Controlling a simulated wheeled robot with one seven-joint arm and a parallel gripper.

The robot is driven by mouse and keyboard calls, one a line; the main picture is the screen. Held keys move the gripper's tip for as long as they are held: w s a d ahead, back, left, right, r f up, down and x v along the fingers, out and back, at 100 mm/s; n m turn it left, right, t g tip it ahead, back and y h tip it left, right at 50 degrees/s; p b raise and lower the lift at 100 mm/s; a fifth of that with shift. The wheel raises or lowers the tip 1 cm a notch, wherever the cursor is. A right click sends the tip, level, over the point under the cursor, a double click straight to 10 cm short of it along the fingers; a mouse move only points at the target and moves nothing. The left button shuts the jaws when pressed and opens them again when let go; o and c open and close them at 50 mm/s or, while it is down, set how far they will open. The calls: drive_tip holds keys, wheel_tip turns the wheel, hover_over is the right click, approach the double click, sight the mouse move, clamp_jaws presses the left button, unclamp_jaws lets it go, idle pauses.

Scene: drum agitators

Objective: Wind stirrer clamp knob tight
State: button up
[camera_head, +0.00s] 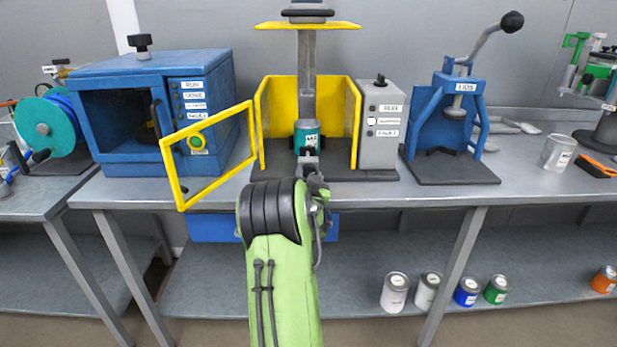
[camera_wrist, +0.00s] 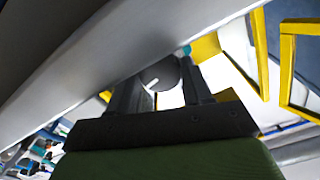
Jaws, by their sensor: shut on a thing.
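The stirrer is in the middle of the bench in the head view, with a grey upright column (camera_head: 307,75) and a teal can (camera_head: 306,137) standing at its foot. My gripper (camera_head: 308,162) is low in front of the can, inside the guard's open front. In the wrist view, a dark round knob (camera_wrist: 160,73) with a white mark line sits between the two fingers of my gripper (camera_wrist: 162,88), which is shut on it. In the head view my gripper and arm hide the knob.
A yellow guard (camera_head: 277,95) surrounds the stirrer's sides, and its yellow door frame (camera_head: 178,192) is swung open to the left. A grey control box (camera_head: 380,125) stands close on the right. A blue oven (camera_head: 190,75) and a blue press (camera_head: 430,110) flank the stirrer.

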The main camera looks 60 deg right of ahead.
drive_tip(key=m, duration=0.4)
drive_tip(key=shift+f, duration=0.1)
drive_tip(key=shift+m, duration=2.1)
drive_tip(key=o, duration=0.8)
drive_tip(key=shift+c, duration=0.2)
